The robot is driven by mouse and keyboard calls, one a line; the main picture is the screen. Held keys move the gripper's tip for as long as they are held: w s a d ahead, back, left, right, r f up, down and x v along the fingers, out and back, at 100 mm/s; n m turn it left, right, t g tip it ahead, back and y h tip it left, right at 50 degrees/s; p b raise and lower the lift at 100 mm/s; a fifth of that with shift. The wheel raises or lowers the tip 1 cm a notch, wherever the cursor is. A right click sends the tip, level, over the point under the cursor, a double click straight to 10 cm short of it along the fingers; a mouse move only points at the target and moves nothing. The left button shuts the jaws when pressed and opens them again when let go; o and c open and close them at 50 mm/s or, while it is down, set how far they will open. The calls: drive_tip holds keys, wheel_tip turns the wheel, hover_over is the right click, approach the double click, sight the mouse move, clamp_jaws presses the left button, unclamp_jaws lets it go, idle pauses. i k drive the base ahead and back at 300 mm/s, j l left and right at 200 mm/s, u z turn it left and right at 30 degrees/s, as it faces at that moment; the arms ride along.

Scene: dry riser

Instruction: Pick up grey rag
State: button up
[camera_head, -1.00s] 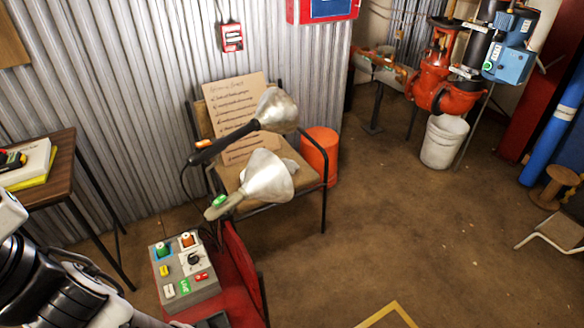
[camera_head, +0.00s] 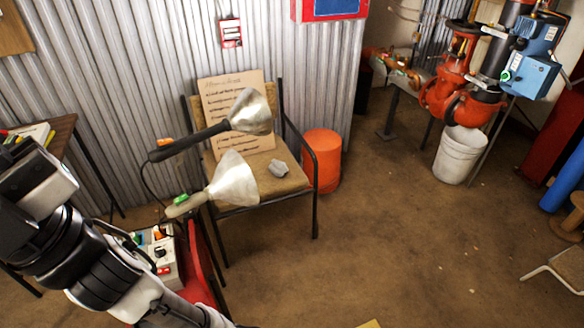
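A small crumpled grey rag (camera_head: 278,168) lies on the tan seat of the chair (camera_head: 232,186), right of the lamp heads. It shows whole, with bare seat around it. My arm comes in from the lower left, and its end with my gripper (camera_head: 20,190) is at the left edge of the picture, well left of the chair. The fingertips cannot be made out, so its opening cannot be told.
Two metal work lamps (camera_head: 232,178) jut out in front of the chair, left of the rag. A cardboard sign (camera_head: 230,105) leans on the backrest. An orange bucket (camera_head: 322,160) stands right of the chair. The brown floor (camera_head: 400,240) on the right is open.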

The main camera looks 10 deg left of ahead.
sight(279, 169)
drive_tip(key=i+l, duration=0.15)
drive_tip(key=l, duration=0.2)
drive_tip(key=i+l, duration=0.15)
drive_tip(key=l, duration=0.15)
drive_tip(key=i+l, duration=0.15)
drive_tip(key=l, duration=0.2)
drive_tip(key=i+l, duration=0.3)
drive_tip(key=i, duration=0.2)
drive_tip(key=i+l, duration=0.35)
drive_tip(key=i, duration=0.15)
drive_tip(key=i+j, duration=0.15)
drive_tip(key=i, duration=0.2)
drive_tip(key=i+j, duration=0.2)
drive_tip(key=i, duration=0.15)
drive_tip(key=i+j, duration=0.15)
drive_tip(key=i, duration=0.2)
drive_tip(key=i+j, duration=0.35)
drive_tip(key=j, duration=0.2)
